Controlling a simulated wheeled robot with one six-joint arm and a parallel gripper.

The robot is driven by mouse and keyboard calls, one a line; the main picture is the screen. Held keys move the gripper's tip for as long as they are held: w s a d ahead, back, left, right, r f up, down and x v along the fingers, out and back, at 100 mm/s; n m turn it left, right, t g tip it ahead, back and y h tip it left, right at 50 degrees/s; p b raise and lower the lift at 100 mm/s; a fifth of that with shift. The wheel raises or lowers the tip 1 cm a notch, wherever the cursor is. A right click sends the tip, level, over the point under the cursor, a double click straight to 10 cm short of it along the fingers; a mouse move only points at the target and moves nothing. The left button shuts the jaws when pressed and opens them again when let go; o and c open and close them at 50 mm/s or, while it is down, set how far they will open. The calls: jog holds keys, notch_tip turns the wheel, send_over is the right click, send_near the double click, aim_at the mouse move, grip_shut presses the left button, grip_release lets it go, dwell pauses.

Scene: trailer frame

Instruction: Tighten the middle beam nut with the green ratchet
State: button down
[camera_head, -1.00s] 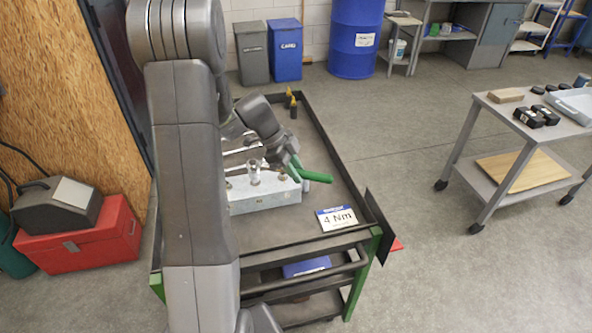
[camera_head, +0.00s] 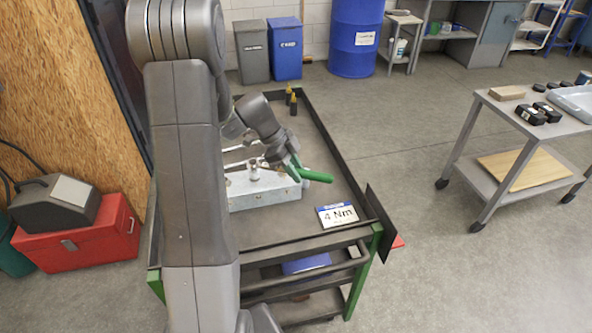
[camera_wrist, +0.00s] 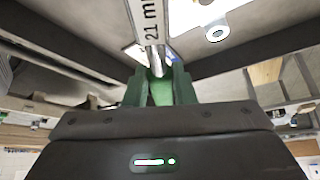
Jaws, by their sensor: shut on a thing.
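The green ratchet (camera_head: 316,176) is in my gripper (camera_head: 292,168), its green handle pointing right over the cart. In the wrist view my gripper (camera_wrist: 160,88) has its green jaws closed around the ratchet (camera_wrist: 160,92), and a pale metal length marked "21 mm" runs up from them. The grey beam (camera_head: 262,198) lies on the cart just below and left of my gripper. An upright metal fitting (camera_head: 254,170) stands on its top. I cannot tell which nut is the middle one, or whether the ratchet touches it.
The black cart (camera_head: 330,185) has a raised rim. Small yellow-topped items (camera_head: 291,98) stand at the back. A side table (camera_head: 520,115) is at right, a red case (camera_head: 85,238) at left. The floor between cart and table is clear.

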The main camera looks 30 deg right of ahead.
jog(key=shift+f+b, duration=0.45)
jog(key=shift+f, duration=0.05)
